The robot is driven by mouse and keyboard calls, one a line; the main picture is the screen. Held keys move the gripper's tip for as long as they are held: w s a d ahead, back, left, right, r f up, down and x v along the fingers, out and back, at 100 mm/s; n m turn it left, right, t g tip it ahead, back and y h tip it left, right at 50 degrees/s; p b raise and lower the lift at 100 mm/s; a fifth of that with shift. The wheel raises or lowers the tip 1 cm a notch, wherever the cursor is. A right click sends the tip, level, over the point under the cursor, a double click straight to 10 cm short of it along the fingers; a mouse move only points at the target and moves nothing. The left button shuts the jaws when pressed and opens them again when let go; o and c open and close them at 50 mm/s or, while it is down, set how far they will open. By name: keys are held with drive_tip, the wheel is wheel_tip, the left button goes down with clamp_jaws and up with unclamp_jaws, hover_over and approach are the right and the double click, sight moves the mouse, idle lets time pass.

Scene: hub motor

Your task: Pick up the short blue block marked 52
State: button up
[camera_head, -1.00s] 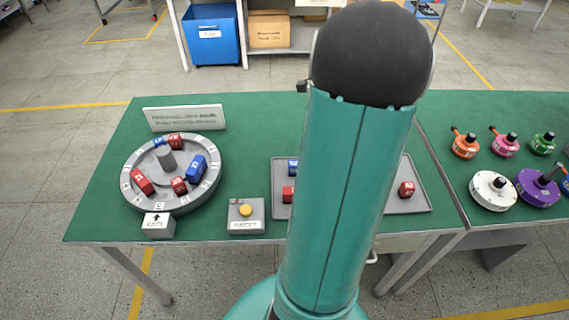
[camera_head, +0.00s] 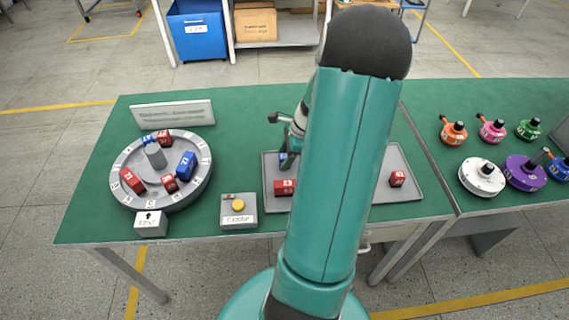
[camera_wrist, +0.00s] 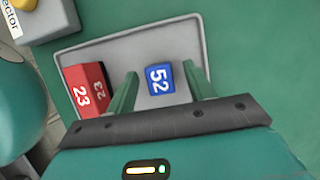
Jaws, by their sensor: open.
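The short blue block marked 52 (camera_wrist: 159,78) lies on the grey tray (camera_wrist: 150,36) in the wrist view, number face up. My gripper (camera_wrist: 164,82) is open, with one green finger to each side of the block and gaps between them and it. In the head view my gripper (camera_head: 288,160) is over the left part of the tray (camera_head: 408,165), partly hidden behind my arm. The blue block there is mostly covered by the gripper.
A red block marked 23 (camera_wrist: 86,88) lies left of my gripper on the tray. Another red block (camera_head: 397,179) lies at the tray's right. A grey button box (camera_head: 239,211) and a round dial with blocks (camera_head: 205,180) stand to the left.

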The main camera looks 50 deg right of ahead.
drive_tip(key=shift+w+f, duration=0.1)
drive_tip(key=shift+f, duration=0.2)
drive_tip(key=c, duration=1.1)
drive_tip(key=shift+c, duration=0.2)
